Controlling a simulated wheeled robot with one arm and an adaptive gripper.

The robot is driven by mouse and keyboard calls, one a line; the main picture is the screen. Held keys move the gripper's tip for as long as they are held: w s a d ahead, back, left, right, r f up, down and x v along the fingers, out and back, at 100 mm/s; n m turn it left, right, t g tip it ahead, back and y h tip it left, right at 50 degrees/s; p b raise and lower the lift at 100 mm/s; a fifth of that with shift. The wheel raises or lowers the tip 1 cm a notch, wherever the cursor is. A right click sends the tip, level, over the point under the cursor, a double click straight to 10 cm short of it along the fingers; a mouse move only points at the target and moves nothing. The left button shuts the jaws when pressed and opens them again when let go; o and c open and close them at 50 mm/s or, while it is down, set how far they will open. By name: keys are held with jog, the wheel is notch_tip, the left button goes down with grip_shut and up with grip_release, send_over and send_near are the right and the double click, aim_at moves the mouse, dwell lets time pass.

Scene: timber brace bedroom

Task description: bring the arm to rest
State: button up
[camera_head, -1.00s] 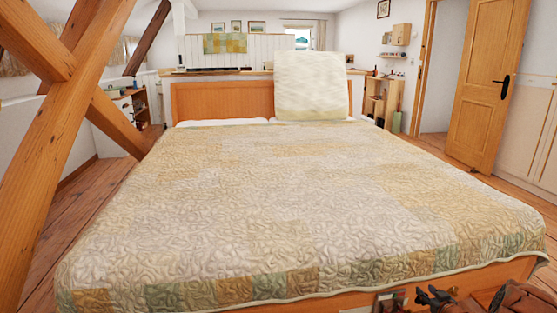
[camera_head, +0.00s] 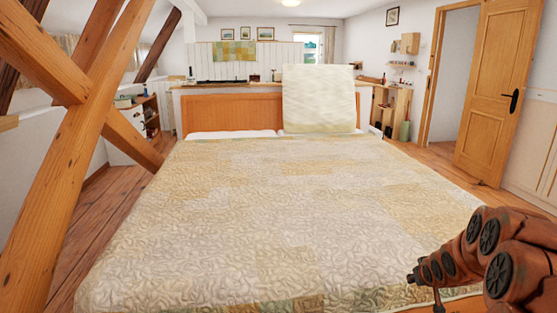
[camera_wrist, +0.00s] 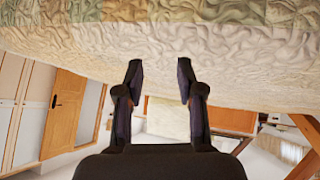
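My gripper (camera_wrist: 159,80) shows in the wrist view with its two dark fingers apart and nothing between them. The wrist view appears upside down, with the quilt of the bed (camera_wrist: 230,45) across its top, beyond the fingertips. In the head view my arm, rust-coloured with dark round joints, reaches in from the lower right beside the bed; the gripper's fingers cannot be made out there. The bed (camera_head: 240,210) has a pale patchwork quilt and a wooden headboard. A cream pillow (camera_head: 320,98) stands upright against the headboard.
Crossed timber beams (camera_head: 75,140) stand at the left of the bed. A wooden door (camera_head: 493,95) is open at the right. Wooden floor (camera_head: 110,205) is free along the bed's left side. A small wooden shelf unit (camera_head: 388,108) stands at the back right.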

jog(key=s+a+r+g+p, duration=0.4)
jog(key=s+a+r+p, duration=0.45)
jog(key=s+r, duration=0.6)
jog(key=s+a+r+g+p, duration=0.2)
jog(key=s+a+r, duration=0.2)
jog(key=s, duration=0.6)
jog(key=s+a+r+g+y+p, duration=0.1)
jog(key=s+a+r, duration=0.4)
jog(key=s, duration=0.6)
jog(key=s+a+r+g+y+p, duration=0.1)
jog(key=s+a+r+g+p, duration=0.2)
jog(key=s+a, duration=0.3)
jog(key=s+r+p, duration=0.1)
jog(key=s, duration=0.3)
jog(key=shift+s+a+r+p, duration=0.15)
jog(key=shift+a+r+p, duration=0.05)
jog(key=shift+p, duration=0.1)
